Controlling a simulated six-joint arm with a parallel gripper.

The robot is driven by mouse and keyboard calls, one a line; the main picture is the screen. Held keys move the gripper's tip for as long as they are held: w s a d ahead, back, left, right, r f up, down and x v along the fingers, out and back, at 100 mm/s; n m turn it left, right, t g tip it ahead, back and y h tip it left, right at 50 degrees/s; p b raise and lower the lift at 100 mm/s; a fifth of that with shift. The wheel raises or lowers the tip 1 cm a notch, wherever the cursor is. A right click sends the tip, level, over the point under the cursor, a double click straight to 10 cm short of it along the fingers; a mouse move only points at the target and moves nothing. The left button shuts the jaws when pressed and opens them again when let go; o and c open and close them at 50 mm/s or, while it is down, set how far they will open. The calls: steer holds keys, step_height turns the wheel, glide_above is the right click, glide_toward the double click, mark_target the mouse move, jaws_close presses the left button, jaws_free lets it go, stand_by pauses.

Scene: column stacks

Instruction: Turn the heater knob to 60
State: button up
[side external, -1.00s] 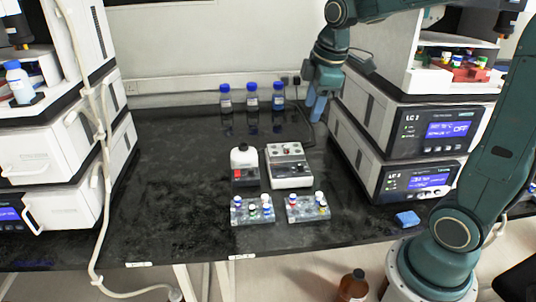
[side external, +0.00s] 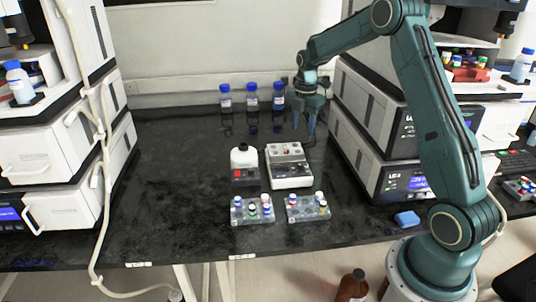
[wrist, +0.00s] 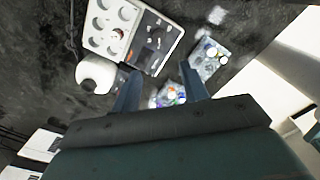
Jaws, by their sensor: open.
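The heater block (side external: 289,165) is a white box with round wells on top, standing on the black bench in the side view. In the wrist view the heater block (wrist: 103,32) shows its wells and a dark control panel (wrist: 153,40). The knob on that panel is too small and dark to read its setting. My gripper (side external: 304,132) points down, open and empty, above the bench behind the heater block. In the wrist view my gripper (wrist: 158,70) has its two fingers apart, with the panel end of the block showing near and between the tips. It holds nothing.
A white-topped mixer (side external: 243,160) stands just left of the heater. Two tube racks (side external: 253,212) (side external: 307,209) sit in front. Blue-capped bottles (side external: 252,97) stand behind. Stacked instruments (side external: 385,130) rise on the right. The bench left of the mixer is clear.

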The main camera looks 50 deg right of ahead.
mark_target(301, 164)
steer(key=shift+w+d+f, duration=0.1)
steer(key=shift+d+f, duration=0.35)
steer(key=shift+f, duration=0.15)
steer(key=shift+f, duration=6.85)
jaws_close()
